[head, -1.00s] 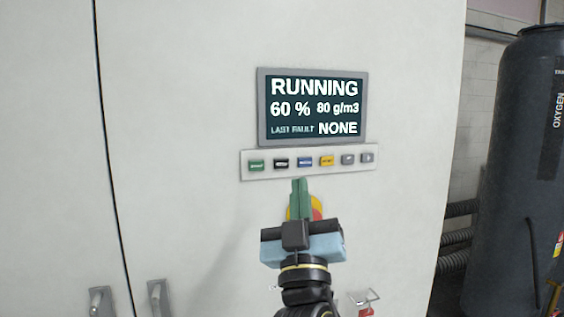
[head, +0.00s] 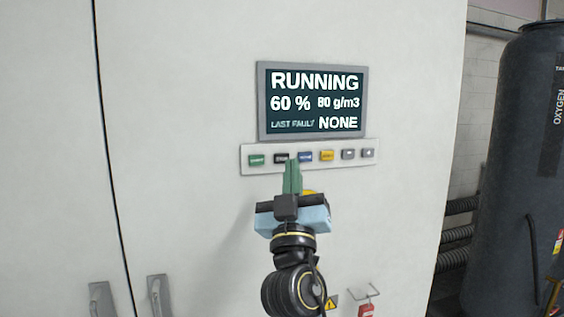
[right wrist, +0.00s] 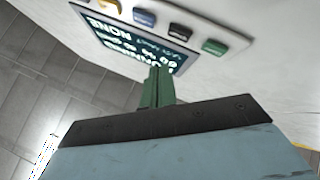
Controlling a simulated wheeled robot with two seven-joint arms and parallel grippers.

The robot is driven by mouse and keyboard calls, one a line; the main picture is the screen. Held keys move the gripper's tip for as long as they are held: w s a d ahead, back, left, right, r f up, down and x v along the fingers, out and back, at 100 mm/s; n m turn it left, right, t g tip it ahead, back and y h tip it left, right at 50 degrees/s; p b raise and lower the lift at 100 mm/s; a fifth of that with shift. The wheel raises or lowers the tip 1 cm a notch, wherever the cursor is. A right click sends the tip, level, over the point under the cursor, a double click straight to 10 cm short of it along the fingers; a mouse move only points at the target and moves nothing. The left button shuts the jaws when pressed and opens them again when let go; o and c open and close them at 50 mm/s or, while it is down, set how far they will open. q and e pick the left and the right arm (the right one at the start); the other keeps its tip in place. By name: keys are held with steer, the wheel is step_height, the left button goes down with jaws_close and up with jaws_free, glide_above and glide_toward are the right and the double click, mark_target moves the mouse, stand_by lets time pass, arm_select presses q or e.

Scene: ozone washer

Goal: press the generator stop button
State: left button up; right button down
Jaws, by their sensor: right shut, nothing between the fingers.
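A button strip (head: 365,163) on the white cabinet holds a row of small buttons: green (head: 257,160), black (head: 281,158), blue (head: 305,157), yellow (head: 327,155) and two grey ones. Their labels are too small to read surely, so I cannot tell which is the stop button. My right gripper (head: 292,164) is shut and empty, its green fingertips overlapping the strip between the black and blue buttons. In the right wrist view the fingertips (right wrist: 158,72) look apart from the black button (right wrist: 180,31); contact is not visible. My left gripper is out of view.
Above the strip, a display (head: 314,101) reads RUNNING, 60 %, 80 g/m3, LAST FAULT NONE. A yellow round part (head: 309,193) is mostly hidden behind my gripper. Cabinet handles (head: 158,297) are lower left, a red tag (head: 366,310) lower right, a dark oxygen tank (head: 515,180) far right.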

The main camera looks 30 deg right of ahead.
mark_target(282, 159)
steer(key=shift+w+d+b, duration=0.2)
steer(key=shift+w+b, duration=0.15)
steer(key=shift+w, duration=0.35)
steer(key=shift+w+d+b, duration=0.15)
steer(key=shift+w+b, duration=0.2)
steer(key=shift+w, duration=0.35)
stand_by(1.0)
steer(key=shift+w+d+b, duration=0.1)
steer(key=shift+w+b, duration=0.3)
steer(key=shift+w, duration=0.05)
steer(key=shift+w+d+b, duration=0.1)
steer(key=shift+w+b, duration=0.2)
steer(key=shift+b, duration=0.1)
stand_by(0.4)
steer(key=shift+s, duration=0.1)
stand_by(0.3)
steer(key=shift+s+a, duration=0.2)
steer(key=shift+s, duration=0.45)
